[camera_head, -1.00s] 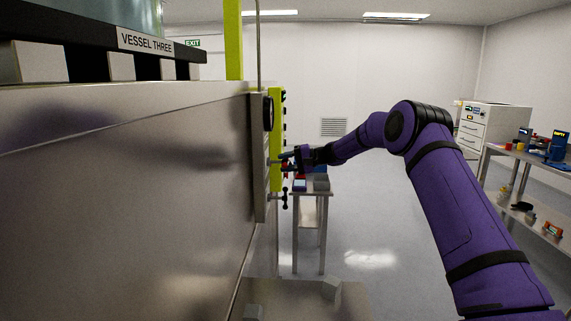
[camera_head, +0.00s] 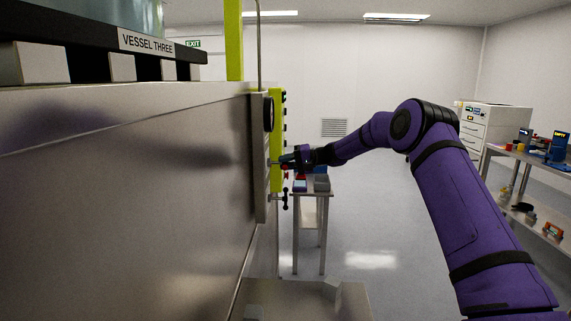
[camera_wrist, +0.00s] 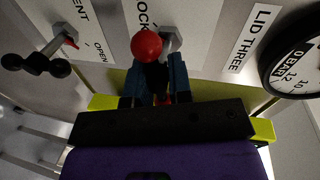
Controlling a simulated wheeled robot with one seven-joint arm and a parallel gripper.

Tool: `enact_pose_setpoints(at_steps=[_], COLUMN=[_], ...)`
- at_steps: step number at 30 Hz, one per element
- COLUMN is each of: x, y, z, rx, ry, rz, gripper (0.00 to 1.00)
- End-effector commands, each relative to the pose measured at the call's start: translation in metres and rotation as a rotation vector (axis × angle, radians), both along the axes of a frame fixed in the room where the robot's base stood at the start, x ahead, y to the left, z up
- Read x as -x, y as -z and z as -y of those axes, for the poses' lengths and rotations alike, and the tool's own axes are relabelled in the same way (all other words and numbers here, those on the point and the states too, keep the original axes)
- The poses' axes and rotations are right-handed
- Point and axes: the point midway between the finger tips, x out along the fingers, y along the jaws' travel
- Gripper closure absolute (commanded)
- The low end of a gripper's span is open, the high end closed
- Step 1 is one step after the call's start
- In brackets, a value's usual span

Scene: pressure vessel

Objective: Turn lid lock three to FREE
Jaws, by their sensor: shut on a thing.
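The lid lock handle has a red ball knob (camera_wrist: 146,44), seen in the wrist view beside a grey hub (camera_wrist: 172,40) on a pale plate. The plate's lettering is partly hidden; "OCK" shows. My gripper (camera_wrist: 158,82) is shut on the lock handle, its two dark blue fingers just below the red ball. The fingers hide much of the lever, and I cannot read which mark it points to. In the head view my gripper (camera_head: 291,159) is at the panel on the vessel's right edge, where the handle is small and mostly hidden.
A vent handle (camera_wrist: 36,65) with black knobs is at left in the wrist view, its plate partly reading "OPEN". A gauge (camera_wrist: 296,62) is at right, near the "LID THREE" label (camera_wrist: 247,38). A small table (camera_head: 311,190) stands behind my gripper. Open floor lies right.

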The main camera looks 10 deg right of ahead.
Motion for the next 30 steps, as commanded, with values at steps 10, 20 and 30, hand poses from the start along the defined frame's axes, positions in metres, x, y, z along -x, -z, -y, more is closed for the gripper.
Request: enact_pose_setpoints(at_steps=[10, 20, 30], x=[0.001, 0.0011, 0.0007], y=[0.0069, 0.0079, 0.0077], z=[0.0031, 0.0035, 0.0039], rx=[0.102, 0.198, 0.299], ry=[0.001, 0.001, 0.003], rz=[0.288, 0.584, 0.89], gripper=[1.0, 1.0, 1.0])
